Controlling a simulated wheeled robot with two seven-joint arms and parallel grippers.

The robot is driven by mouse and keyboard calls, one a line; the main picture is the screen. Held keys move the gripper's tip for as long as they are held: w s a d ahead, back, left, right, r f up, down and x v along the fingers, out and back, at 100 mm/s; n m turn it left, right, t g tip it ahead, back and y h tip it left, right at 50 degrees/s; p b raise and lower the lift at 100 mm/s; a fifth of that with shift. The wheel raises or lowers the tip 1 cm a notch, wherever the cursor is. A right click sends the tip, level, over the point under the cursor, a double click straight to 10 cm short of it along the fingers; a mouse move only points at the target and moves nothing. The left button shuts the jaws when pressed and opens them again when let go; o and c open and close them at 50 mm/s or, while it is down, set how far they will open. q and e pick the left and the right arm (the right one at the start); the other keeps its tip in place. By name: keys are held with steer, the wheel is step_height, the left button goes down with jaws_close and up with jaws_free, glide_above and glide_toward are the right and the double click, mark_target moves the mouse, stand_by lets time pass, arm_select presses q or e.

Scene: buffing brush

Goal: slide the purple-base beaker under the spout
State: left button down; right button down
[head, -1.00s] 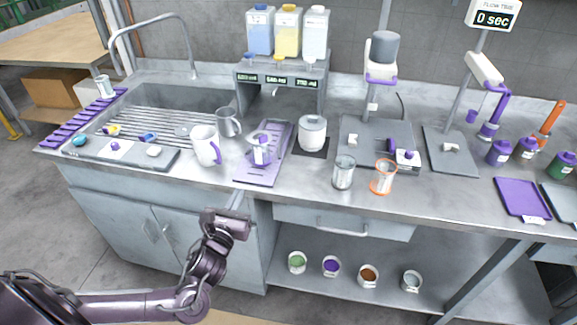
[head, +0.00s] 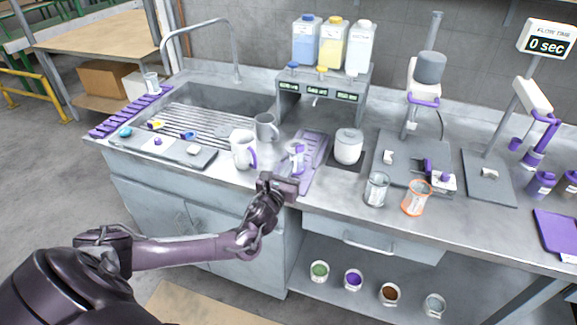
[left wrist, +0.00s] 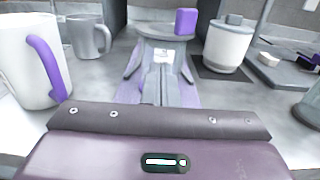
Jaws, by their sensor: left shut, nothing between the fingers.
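The purple-base beaker (head: 297,158) stands on a purple and grey tray (head: 316,152) on the counter, in front of the dispenser. It also shows in the left wrist view (left wrist: 160,36) with a white label and a purple part at its upper right; its base is hidden behind my fingers. My left gripper (head: 293,172) is shut and empty, low at the counter's front edge, pointing at the beaker. Its fingers (left wrist: 160,74) lie together just before the beaker; I cannot tell whether they touch it. The dispenser's spout (head: 314,101) hangs under its displays, behind the beaker. My right gripper is not in view.
A white mug (head: 243,150) with a purple handle and a grey mug (head: 266,128) stand left of the tray. A white lidded pot (head: 348,147) stands close on its right. A glass beaker (head: 376,190) and an orange-rimmed one (head: 416,198) stand further right.

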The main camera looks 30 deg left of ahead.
arm_select(q)
steer(key=shift+w, duration=0.25)
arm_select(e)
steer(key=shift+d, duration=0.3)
